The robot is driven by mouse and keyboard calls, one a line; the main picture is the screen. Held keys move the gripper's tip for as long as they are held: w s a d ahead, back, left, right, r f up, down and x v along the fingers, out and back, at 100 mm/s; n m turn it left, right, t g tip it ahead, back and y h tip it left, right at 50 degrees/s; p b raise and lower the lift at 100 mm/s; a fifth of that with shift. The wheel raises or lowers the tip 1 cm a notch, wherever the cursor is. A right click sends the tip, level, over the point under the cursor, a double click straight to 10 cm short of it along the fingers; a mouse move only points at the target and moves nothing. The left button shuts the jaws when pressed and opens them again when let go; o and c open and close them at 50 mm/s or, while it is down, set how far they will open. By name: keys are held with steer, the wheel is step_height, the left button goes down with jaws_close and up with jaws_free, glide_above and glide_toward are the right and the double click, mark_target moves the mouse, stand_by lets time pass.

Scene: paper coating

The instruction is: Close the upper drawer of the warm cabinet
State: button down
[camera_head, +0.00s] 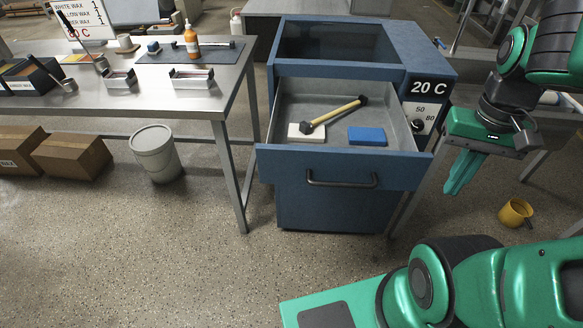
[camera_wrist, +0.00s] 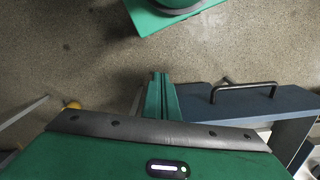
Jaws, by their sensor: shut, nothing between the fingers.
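The warm cabinet (camera_head: 425,65) is blue, with a "20 C" display and a dial on its front right. Its upper drawer (camera_head: 290,164) is pulled out toward me, with a dark bar handle (camera_head: 342,182) on its front. The drawer front (camera_wrist: 235,107) and the handle (camera_wrist: 243,87) also show in the wrist view, right of my fingers. My gripper (camera_head: 454,192) points down just right of the drawer front, apart from the handle. Its green fingers are together and empty; they show in the wrist view (camera_wrist: 159,76) too.
The drawer holds a wooden-handled tool (camera_head: 335,114), a white block (camera_head: 306,133) and a blue block (camera_head: 367,136). A steel table (camera_head: 150,105) stands left, with a bucket (camera_head: 156,154) by it. A yellow mug (camera_head: 515,213) lies on the floor at right. Floor before the drawer is clear.

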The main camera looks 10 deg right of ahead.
steer(key=w+a+r+m+h, duration=0.1)
steer(key=w+a+m+h, duration=0.3)
steer(key=w+a+m, duration=0.55)
steer(key=a+m+t+h, duration=0.2)
steer(key=a+m+t, duration=0.2)
steer(key=a, duration=2.1)
glide_toward(302, 175)
step_height(302, 175, down, 3)
steer(key=s, duration=0.3)
steer(key=w+d, duration=0.1)
steer(key=w, duration=0.2)
steer(key=shift+d+f+m, duration=0.2)
steer(key=shift+d+m, duration=0.05)
steer(key=shift+d, duration=0.15)
steer(key=shift+w+d, duration=0.2)
steer(key=shift+w, duration=0.4)
